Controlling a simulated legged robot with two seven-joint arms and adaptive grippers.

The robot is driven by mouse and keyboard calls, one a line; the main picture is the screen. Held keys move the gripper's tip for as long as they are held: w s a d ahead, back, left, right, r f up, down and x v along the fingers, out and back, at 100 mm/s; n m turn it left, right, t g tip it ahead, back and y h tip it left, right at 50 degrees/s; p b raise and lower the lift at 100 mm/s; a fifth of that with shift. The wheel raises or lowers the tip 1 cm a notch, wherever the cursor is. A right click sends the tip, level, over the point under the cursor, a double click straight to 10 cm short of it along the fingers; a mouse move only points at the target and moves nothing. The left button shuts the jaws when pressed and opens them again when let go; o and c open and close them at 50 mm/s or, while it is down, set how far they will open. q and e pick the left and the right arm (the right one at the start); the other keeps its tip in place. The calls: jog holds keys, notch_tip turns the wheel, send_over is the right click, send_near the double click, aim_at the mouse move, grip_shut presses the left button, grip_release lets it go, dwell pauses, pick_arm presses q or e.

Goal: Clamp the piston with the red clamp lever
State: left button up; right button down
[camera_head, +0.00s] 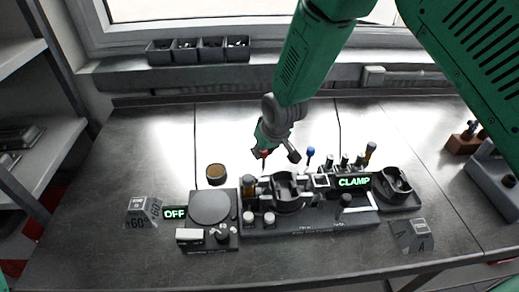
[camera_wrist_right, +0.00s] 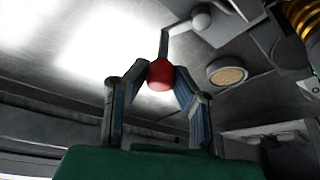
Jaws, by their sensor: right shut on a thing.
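The red clamp lever shows in the wrist view as a thin grey rod with a red ball knob (camera_wrist_right: 160,75). My right gripper (camera_wrist_right: 158,72) is shut on that knob, with one finger on each side. In the head view, my right gripper (camera_head: 264,150) hangs behind the fixture (camera_head: 310,218), with a little red at its tips. A dark round part (camera_head: 287,189), apparently the piston, sits in the middle of the fixture; its lower side is hidden. A lit CLAMP sign (camera_head: 354,182) stands to its right. My left gripper is not in view.
A flat round plate unit (camera_head: 210,207) with an OFF sign (camera_head: 174,213) is at left. A gold-topped round tin (camera_head: 216,173) stands behind it. A dark holder (camera_head: 397,188) is at right. Several small bins (camera_head: 198,50) line the sill. The table's left side is mostly clear.

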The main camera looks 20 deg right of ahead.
jog(key=shift+s+d+r+m+h, duration=0.1)
jog(key=shift+d+m+h, duration=0.15)
jog(key=shift+m, duration=0.45)
jog(key=shift+s+d+r+m+h, duration=0.1)
jog(key=shift+m+h, duration=0.15)
jog(key=shift+m, duration=0.45)
jog(key=c, duration=1.4)
grip_release()
jog(key=shift+c, duration=0.2)
jog(key=shift+o, duration=0.4)
jog(key=shift+s, duration=0.1)
jog(key=shift+f, duration=0.1)
jog(key=v, duration=1.2)
jog(key=shift+a, duration=0.1)
